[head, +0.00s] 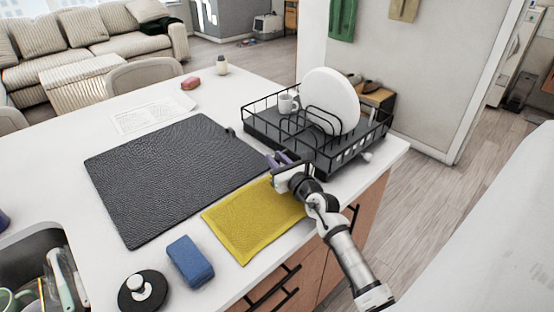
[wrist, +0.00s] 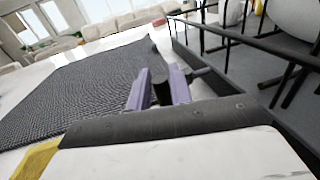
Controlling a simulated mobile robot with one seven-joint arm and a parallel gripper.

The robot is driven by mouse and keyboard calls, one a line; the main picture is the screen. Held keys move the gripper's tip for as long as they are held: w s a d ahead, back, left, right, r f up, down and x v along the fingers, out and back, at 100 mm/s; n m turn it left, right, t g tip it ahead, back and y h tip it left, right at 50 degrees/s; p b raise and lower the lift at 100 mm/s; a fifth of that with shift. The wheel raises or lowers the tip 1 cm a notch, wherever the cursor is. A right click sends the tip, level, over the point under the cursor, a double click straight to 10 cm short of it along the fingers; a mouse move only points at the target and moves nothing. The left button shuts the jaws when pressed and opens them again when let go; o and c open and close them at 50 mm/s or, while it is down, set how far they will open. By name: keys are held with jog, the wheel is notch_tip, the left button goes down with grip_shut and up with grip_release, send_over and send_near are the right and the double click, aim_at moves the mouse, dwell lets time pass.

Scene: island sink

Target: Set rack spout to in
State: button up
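The black wire dish rack (head: 318,160) stands on the right end of the white counter; its side also shows in the wrist view (wrist: 240,80). A small dark piece (head: 231,132) sticks out at the rack's left, by the mat's corner; I cannot tell if it is the spout. My gripper (head: 276,158) is low at the rack's near left side. In the wrist view its purple fingers (wrist: 158,80) are apart. A dark shape shows between them, and a short grey rod (wrist: 203,71) is beside the right finger. I see no clear grip.
A white plate (head: 331,100) and a mug (head: 288,104) are in the rack. A dark mat (head: 170,175) lies left of my gripper, and a yellow mat (head: 250,222) lies close to it. A blue sponge (head: 190,262) and the sink (head: 35,255) are nearer left.

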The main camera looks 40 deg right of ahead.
grip_shut()
jog(key=shift+d+f+b, duration=0.15)
jog(key=shift+f+b, duration=0.15)
jog(key=shift+b, duration=0.7)
jog(key=b, duration=0.2)
jog(key=shift+s+d+f+n+y+b, duration=0.1)
jog(key=shift+s+d+n+y+b, duration=0.1)
jog(key=shift+n+y+b, duration=0.15)
jog(key=shift+b, duration=0.65)
jog(key=y+b, duration=0.1)
jog(key=b, duration=0.1)
jog(key=shift+s+d+b, duration=0.1)
jog(key=shift+d+b, duration=0.1)
jog(key=shift+b, duration=0.1)
jog(key=n+y+b, duration=0.1)
jog(key=b, duration=0.2)
jog(key=y+b, duration=0.1)
jog(key=b, duration=0.3)
jog(key=shift+d+n+b, duration=0.25)
jog(key=shift+n+b, duration=0.05)
jog(key=shift+n, duration=0.05)
jog(key=shift+s+r+n+y+b, duration=0.1)
jog(key=shift+r+n+y+b, duration=0.3)
jog(key=shift+y+b, duration=0.6)
jog(key=shift+a+r+h, duration=0.1)
jog(key=shift+h, duration=0.15)
